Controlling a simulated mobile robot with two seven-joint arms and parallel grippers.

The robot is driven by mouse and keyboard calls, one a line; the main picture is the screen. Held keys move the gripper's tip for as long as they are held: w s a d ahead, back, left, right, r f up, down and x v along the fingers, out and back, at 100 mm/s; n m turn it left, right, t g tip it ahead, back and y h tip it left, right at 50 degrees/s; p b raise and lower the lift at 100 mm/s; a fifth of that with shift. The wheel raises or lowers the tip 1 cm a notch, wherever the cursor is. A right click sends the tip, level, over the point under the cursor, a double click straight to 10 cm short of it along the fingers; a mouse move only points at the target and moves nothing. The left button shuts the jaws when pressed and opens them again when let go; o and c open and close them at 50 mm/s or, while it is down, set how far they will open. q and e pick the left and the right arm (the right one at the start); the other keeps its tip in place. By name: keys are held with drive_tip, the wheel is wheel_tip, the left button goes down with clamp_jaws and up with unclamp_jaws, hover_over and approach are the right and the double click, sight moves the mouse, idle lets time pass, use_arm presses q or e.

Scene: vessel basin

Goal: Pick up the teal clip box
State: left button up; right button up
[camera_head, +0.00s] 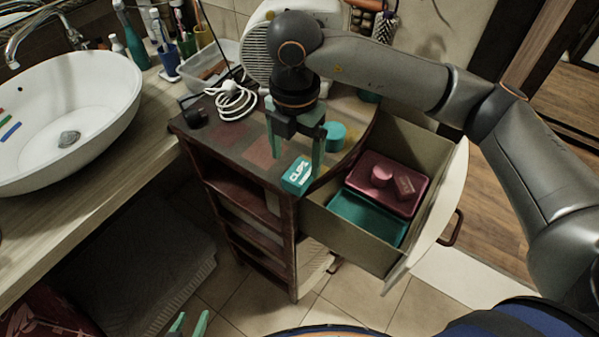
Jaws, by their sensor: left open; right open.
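The teal clip box (297,176), with white "CLIPS" lettering, sits near the front edge of the dark wooden cabinet top (232,158). My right gripper (296,164) reaches down over the cabinet top with its two green fingers apart. One finger is left of and behind the box, the other along its right side. I cannot tell whether either finger touches the box. My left gripper (188,325) is low at the bottom edge of the view, its green fingertips apart and empty, away from the box.
A round teal container (334,134) stands right behind the gripper. A coiled white cable (236,100) lies at the back left. The open drawer (377,243) holds a maroon tray (412,207) with two small items and a teal tray (366,222). A white basin (95,105) is left.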

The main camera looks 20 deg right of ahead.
sight(299, 171)
drive_tip(key=f, duration=0.3)
drive_tip(key=shift+s+d+f+p, duration=0.15)
drive_tip(key=shift+d+f+p, duration=0.2)
drive_tip(key=shift+f+p, duration=0.05)
drive_tip(key=shift+f, duration=0.45)
clamp_jaws()
